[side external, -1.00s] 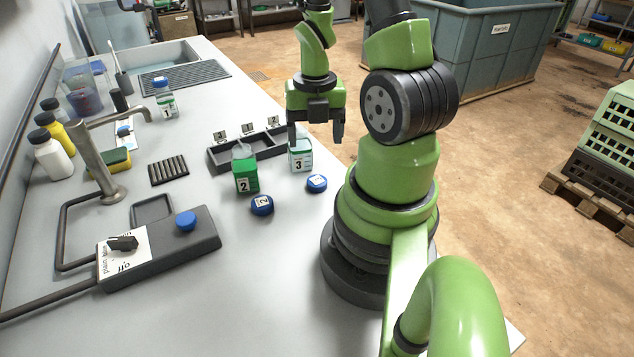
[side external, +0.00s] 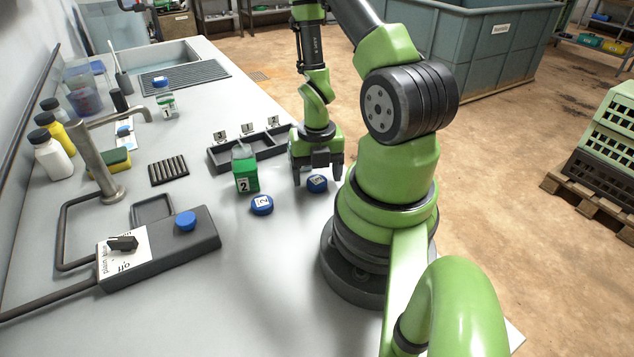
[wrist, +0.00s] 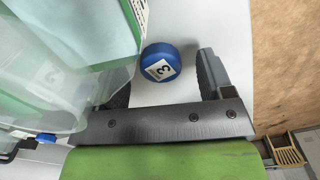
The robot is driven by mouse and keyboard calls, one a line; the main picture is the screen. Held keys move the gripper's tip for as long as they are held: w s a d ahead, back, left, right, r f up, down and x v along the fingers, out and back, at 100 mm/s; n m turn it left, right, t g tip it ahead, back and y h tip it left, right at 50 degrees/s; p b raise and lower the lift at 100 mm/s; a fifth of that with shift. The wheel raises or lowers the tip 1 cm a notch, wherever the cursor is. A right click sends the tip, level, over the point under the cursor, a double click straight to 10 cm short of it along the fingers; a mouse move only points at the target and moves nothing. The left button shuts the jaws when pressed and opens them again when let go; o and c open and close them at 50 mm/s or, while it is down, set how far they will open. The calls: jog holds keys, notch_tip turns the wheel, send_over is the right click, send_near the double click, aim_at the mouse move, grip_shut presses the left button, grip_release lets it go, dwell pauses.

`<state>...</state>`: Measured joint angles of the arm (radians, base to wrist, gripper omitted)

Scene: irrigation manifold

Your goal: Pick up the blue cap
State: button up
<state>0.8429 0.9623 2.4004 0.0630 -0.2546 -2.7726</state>
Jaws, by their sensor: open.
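A blue cap marked 3 (side external: 317,184) lies on the grey bench near its right edge. It also shows in the wrist view (wrist: 161,62), with its label up, between the fingertips. My gripper (side external: 317,174) is open and low over this cap, pointing down, with a finger on either side. I cannot tell whether either finger touches it. In the wrist view, a translucent bottle with green contents (wrist: 75,50) stands close on the left and partly covers the left finger. A second blue cap, marked 2 (side external: 262,205), lies to the left on the bench.
A green bottle marked 2 (side external: 246,176) stands left of my gripper, beside a dark compartment tray (side external: 228,160). A control box with a blue knob (side external: 186,221) and a tap (side external: 95,155) are farther left. The bench in front of the caps is clear.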

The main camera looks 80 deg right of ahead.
aim_at(316, 177)
jog(key=shift+f, duration=0.45)
jog(key=c, duration=1)
jog(key=shift+r, duration=0.1)
notch_tip(316, 177, up, 9)
jog(key=shift+r, duration=0.1)
jog(key=w+d+r+m, duration=0.1)
jog(key=d+r, duration=0.1)
jog(key=w+d+r+m, duration=0.1)
jog(key=w+r+m, duration=0.1)
jog(key=w+d+r+m, duration=0.1)
jog(key=w+d+r, duration=0.1)
jog(key=r, duration=0.1)
jog(key=shift+d, duration=0.3)
jog(key=shift+f, duration=3.05)
